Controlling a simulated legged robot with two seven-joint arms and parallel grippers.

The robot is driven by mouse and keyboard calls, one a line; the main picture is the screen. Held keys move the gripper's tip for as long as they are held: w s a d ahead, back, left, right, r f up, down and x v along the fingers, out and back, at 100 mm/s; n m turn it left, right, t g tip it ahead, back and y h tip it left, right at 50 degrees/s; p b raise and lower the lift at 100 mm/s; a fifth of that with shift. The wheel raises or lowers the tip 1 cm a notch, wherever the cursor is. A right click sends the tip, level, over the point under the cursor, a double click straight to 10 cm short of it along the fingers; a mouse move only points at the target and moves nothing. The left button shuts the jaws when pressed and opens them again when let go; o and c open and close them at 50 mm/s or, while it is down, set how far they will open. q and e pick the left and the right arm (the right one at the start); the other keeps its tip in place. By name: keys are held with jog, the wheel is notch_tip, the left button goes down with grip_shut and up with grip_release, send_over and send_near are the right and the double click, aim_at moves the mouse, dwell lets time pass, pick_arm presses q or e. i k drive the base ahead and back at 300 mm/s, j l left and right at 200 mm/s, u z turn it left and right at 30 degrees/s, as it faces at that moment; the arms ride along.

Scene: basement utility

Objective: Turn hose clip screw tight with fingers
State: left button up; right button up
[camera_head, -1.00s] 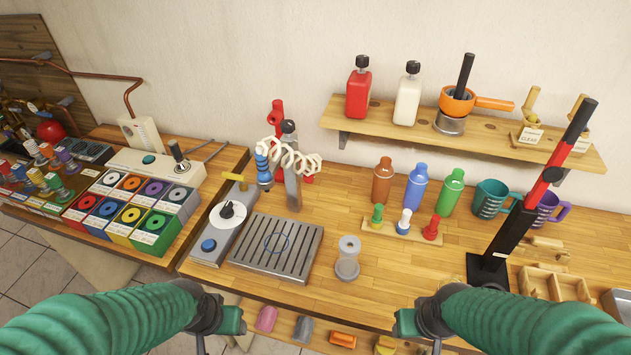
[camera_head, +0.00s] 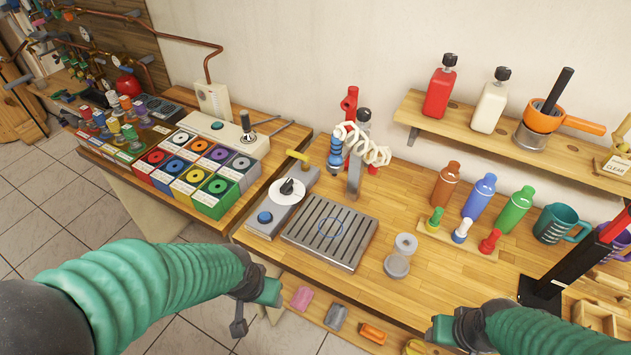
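I cannot make out a hose clip or its screw for certain. Copper pipes (camera_head: 207,62) with small fittings run along the wooden wall board at the far upper left, too small to read in detail. My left gripper (camera_head: 256,305) hangs in front of the benches near the bottom middle, apart from everything on them. My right gripper (camera_head: 440,330) is at the bottom right, by the front edge of the bench. Neither appears to hold anything, but their fingers are too hidden to show whether they are open.
The left bench holds colored boxes (camera_head: 216,196). A shelf (camera_head: 560,150) hangs above. Tiled floor (camera_head: 60,215) lies open at left.

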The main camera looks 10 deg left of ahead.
aim_at(372, 170)
jog(key=i+l+u, duration=0.25)
jog(key=i+l, duration=0.15)
jog(key=i, duration=0.45)
